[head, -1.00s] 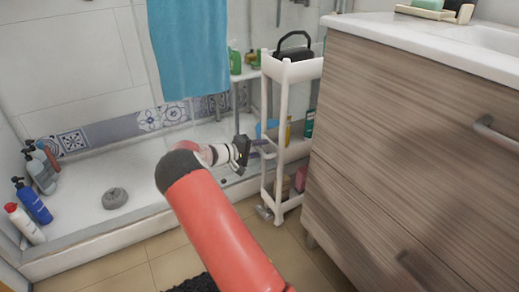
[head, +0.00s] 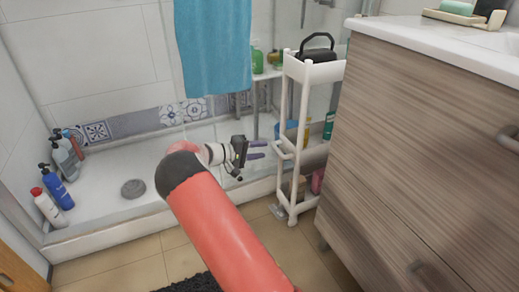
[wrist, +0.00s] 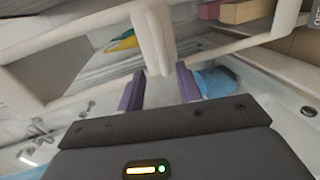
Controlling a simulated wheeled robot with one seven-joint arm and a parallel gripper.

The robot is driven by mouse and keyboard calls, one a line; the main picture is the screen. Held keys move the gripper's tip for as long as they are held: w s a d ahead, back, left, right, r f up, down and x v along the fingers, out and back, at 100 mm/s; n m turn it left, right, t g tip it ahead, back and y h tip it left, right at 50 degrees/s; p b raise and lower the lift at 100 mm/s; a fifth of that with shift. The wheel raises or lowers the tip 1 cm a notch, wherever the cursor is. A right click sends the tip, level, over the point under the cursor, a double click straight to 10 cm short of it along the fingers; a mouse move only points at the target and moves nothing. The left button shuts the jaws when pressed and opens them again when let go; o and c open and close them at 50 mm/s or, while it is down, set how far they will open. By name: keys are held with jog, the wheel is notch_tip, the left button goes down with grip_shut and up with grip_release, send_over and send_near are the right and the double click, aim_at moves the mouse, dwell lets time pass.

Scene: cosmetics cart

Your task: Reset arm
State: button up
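My gripper (head: 256,150) is at the end of my red arm, left of the white cart (head: 286,130) and in front of the shower area. In the wrist view the two purple fingers of my gripper (wrist: 160,88) stand apart with a gap between them. I see nothing held between them. A white upright part of the cart (wrist: 152,40) shows just beyond the fingers; I cannot tell whether they touch it.
A wooden vanity (head: 430,150) stands right of the cart. A black-handled case (head: 316,50) sits on the cart's top. Several bottles, including a blue one (head: 57,186), stand at the left of the shower tray (head: 100,225).

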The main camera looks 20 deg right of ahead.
jog(key=s+a+r+m+y+p, duration=0.1)
jog(key=s+a+r+y+p, duration=0.1)
jog(key=s+r+y, duration=0.45)
jog(key=s+a+r+m+y+p, duration=0.1)
jog(key=s+a+r+y+p, duration=0.15)
jog(key=s+r, duration=0.7)
jog(key=s+a+r+t+y, duration=0.2)
jog(key=s+a, duration=0.2)
jog(key=s, duration=0.3)
jog(key=s+a+r+n+t+y+p, duration=0.1)
jog(key=s+a+r+y, duration=0.1)
jog(key=s+a, duration=0.3)
jog(key=s+a+r+n+t+y+p, duration=0.1)
jog(key=s+a, duration=0.3)
jog(key=s, duration=0.7)
jog(key=shift+a+r+t+y, duration=0.15)
jog(key=shift+r+t+y, duration=0.6)
jog(key=shift+t+y, duration=0.05)
